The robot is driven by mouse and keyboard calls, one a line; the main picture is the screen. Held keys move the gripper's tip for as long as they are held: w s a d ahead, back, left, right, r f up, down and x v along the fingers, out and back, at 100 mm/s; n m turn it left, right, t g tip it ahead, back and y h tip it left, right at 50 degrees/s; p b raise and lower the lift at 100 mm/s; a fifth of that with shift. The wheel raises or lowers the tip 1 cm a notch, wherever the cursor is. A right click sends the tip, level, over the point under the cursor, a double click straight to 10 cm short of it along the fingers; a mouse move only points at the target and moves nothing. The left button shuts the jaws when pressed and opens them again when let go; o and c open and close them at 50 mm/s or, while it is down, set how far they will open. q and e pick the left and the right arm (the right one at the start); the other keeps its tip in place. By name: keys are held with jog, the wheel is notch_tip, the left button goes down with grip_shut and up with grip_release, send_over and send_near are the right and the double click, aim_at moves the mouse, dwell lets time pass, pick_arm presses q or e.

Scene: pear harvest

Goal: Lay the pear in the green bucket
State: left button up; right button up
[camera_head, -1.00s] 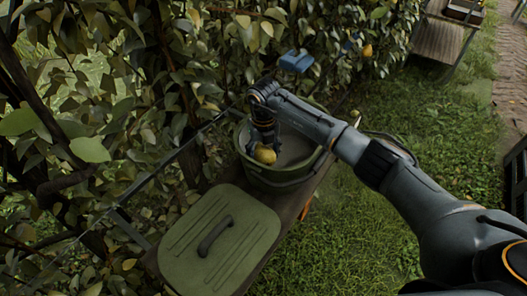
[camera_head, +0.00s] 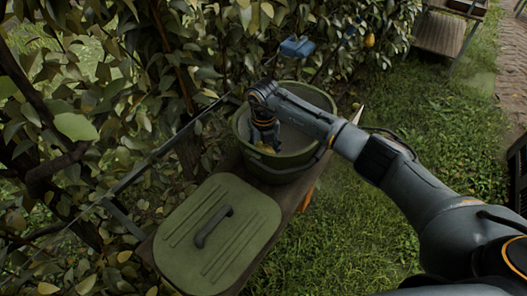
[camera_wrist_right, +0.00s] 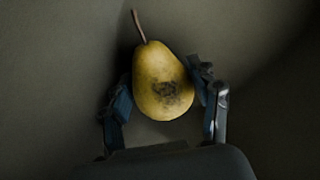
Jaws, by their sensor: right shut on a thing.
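The green bucket (camera_head: 281,171) stands open on a bench in the head view. My right gripper (camera_head: 265,146) reaches down inside the bucket, near its left front wall. It is shut on the pear, which shows only as a small yellow patch at its fingertips in the head view. In the right wrist view the yellow pear (camera_wrist_right: 159,75) sits between the two fingers of my right gripper (camera_wrist_right: 163,100), stem up, with a dark blemish on its side. Greenish-grey bucket surface lies behind it. I cannot tell whether the pear touches the bottom. My left gripper is not in view.
A green lid (camera_head: 219,237) with a dark handle lies on the bench (camera_head: 293,203) in front of the bucket. Leafy branches crowd the left and back. A blue object (camera_head: 297,47) and another pear (camera_head: 369,41) are behind. Grass lies open to the right.

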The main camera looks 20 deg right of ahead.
jog(key=shift+f+b, duration=0.3)
jog(key=shift+f, duration=0.05)
dwell(0.6)
jog(key=o, duration=1.4)
